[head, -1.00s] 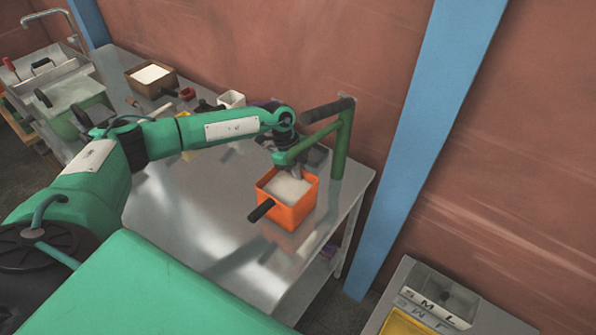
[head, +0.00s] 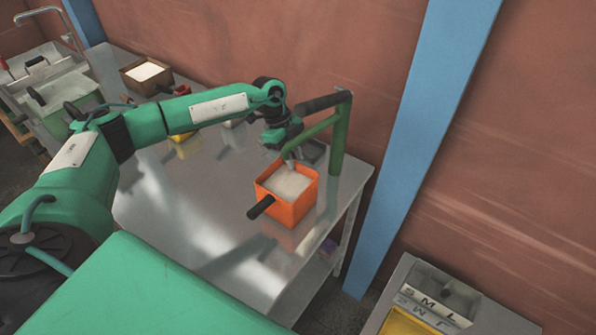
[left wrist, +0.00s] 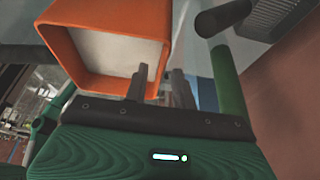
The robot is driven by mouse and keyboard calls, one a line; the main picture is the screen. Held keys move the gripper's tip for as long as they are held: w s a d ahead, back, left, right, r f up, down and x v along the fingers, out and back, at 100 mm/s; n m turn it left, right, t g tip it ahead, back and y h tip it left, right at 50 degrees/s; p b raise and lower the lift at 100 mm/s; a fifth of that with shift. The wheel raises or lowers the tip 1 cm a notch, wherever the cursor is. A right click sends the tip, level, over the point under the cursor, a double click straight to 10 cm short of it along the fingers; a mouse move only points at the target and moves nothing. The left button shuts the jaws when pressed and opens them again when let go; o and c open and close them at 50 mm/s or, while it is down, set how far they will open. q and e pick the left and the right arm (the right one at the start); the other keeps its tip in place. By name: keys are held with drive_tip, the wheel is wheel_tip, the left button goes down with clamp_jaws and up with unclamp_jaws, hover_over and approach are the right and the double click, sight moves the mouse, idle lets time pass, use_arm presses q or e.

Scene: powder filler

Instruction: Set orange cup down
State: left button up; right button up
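The orange cup (head: 291,212), a square box with a dark handle and white powder inside, is upright over the right part of the metal table (head: 205,215). I cannot tell whether its base touches the table. My left gripper (head: 288,160) is at the cup's back rim. In the left wrist view the cup (left wrist: 72,55) fills the upper left, and the fingers (left wrist: 160,88) straddle one wall, one inside and one outside. They look shut on that wall. My right gripper is not in view.
A green post (head: 339,140) with a dark bar stands close behind the cup. A brown box of white powder (head: 148,74) is at the far left of the table. A tray marked S, M, L (head: 436,306) is at lower right. The table's front is clear.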

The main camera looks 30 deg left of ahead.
use_arm(q)
drive_tip(key=b+v, duration=0.2)
drive_tip(key=v, duration=0.4)
drive_tip(key=shift+a+r, duration=0.2)
drive_tip(key=shift+r, duration=0.3)
drive_tip(key=shift+f, duration=0.1)
